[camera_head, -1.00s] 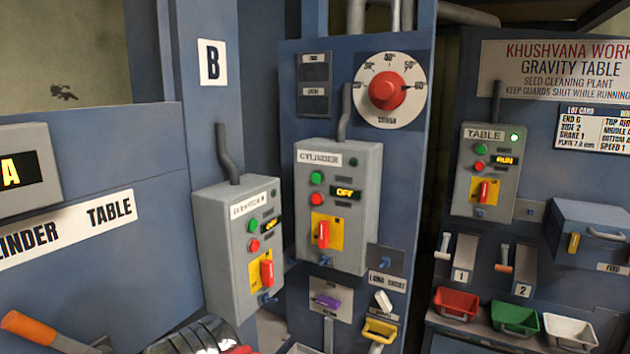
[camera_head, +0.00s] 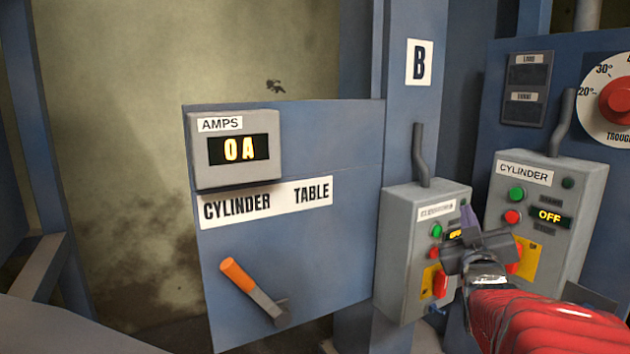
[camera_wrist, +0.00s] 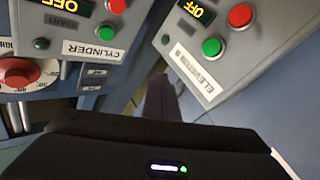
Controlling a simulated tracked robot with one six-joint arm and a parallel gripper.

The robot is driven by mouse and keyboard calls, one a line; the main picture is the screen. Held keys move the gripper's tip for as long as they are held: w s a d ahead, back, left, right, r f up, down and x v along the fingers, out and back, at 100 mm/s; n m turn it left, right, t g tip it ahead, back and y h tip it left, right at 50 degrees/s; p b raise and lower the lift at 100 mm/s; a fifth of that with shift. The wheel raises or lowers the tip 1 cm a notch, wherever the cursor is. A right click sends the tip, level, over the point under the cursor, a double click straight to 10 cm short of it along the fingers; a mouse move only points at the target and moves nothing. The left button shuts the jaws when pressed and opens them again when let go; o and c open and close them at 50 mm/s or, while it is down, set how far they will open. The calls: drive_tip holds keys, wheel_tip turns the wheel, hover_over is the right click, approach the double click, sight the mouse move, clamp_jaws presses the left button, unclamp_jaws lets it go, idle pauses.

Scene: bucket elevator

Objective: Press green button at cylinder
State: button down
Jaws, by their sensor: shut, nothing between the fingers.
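The CYLINDER box (camera_head: 548,215) is a grey control box at the right of the head view. Its green button (camera_head: 516,194) sits above a red button (camera_head: 512,217), beside a display reading OFF. In the wrist view, which is turned over, the same green button (camera_wrist: 107,32) is at upper left, above the CYLINDER label. My gripper (camera_head: 467,214) is shut and empty. In the head view it shows in front of the gap between the CYLINDER box and the elevator box. In the wrist view its fingers (camera_wrist: 160,105) point between the two boxes, apart from the green button.
The elevator box (camera_head: 400,240) stands left of the CYLINDER box and has its own green button (camera_wrist: 212,47). An orange-handled lever (camera_head: 240,278) is below the AMPS meter (camera_head: 235,150), which reads 0A. A red dial (camera_head: 618,100) is above the CYLINDER box.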

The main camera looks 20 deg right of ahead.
sight(514, 200)
drive_tip(key=shift+t+h, duration=0.3)
drive_tip(key=shift+h, duration=0.5)
drive_tip(key=d, duration=0.1)
drive_tip(key=s+d+r, duration=0.2)
drive_tip(key=shift+s+d, duration=0.1)
drive_tip(key=shift+d, duration=0.05)
drive_tip(key=shift+f, duration=0.1)
drive_tip(key=shift+w+d, duration=0.15)
drive_tip(key=shift+d, duration=1.3)
drive_tip(key=shift+w+d, duration=0.15)
drive_tip(key=shift+d, duration=1.3)
drive_tip(key=shift+w+d, duration=0.15)
drive_tip(key=shift+d, duration=1.3)
drive_tip(key=shift+d, duration=0.15)
drive_tip(key=shift+d, duration=0.25)
drive_tip(key=shift+d, duration=0.5)
drive_tip(key=shift+a, duration=0.95)
